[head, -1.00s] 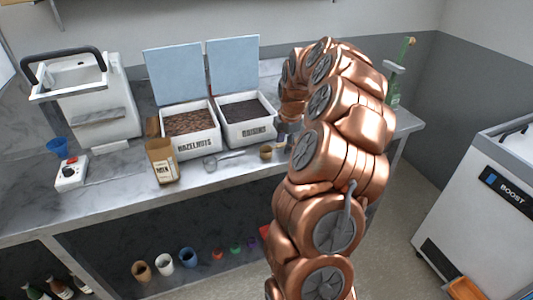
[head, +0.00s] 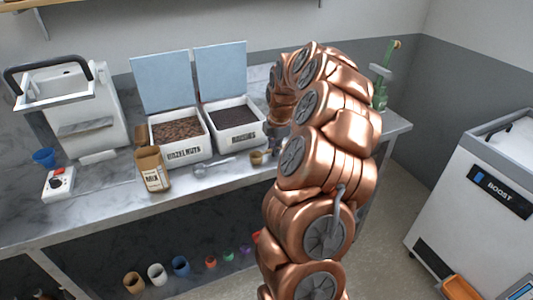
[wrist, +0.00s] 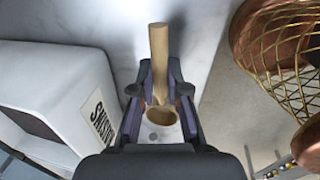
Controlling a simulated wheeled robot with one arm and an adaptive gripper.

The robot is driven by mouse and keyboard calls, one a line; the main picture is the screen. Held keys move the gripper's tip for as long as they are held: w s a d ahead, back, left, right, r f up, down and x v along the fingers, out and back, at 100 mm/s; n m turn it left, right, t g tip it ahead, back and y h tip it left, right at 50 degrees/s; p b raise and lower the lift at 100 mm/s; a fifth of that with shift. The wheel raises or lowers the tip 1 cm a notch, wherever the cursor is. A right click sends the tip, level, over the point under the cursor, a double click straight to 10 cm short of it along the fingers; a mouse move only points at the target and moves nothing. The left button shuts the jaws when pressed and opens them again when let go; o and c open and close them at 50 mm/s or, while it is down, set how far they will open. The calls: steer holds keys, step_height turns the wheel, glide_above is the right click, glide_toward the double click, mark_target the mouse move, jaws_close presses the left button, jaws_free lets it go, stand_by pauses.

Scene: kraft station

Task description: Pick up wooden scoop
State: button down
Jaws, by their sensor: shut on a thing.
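The wooden scoop (wrist: 159,50) is pale wood with a straight, thick handle and a round hollow bowl. In the wrist view it lies between the two fingers of my gripper (wrist: 159,92), which is shut on it. The handle sticks out beyond the fingertips, and the bowl is on the palm side. In the head view the small tan bowl of the scoop (head: 257,158) shows in front of the raisins bin, by the counter's front edge. My copper arm hides the handle and most of the gripper there.
The raisins bin (head: 236,140) stands close beside my gripper, with the hazelnuts bin (head: 182,155) to its left. A green bottle (head: 381,90) stands at the right end. Gold wire mesh (wrist: 285,42) shows right in the wrist view.

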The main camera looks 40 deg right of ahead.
steer(key=shift+r+b, duration=0.7)
steer(key=shift+r, duration=1.05)
steer(key=a+b, duration=0.1)
steer(key=a, duration=0.4)
steer(key=w+a+r+b, duration=0.1)
steer(key=a, duration=0.4)
steer(key=a+b, duration=0.1)
steer(key=a, duration=0.5)
steer(key=shift+w+r, duration=0.15)
steer(key=shift+r, duration=0.05)
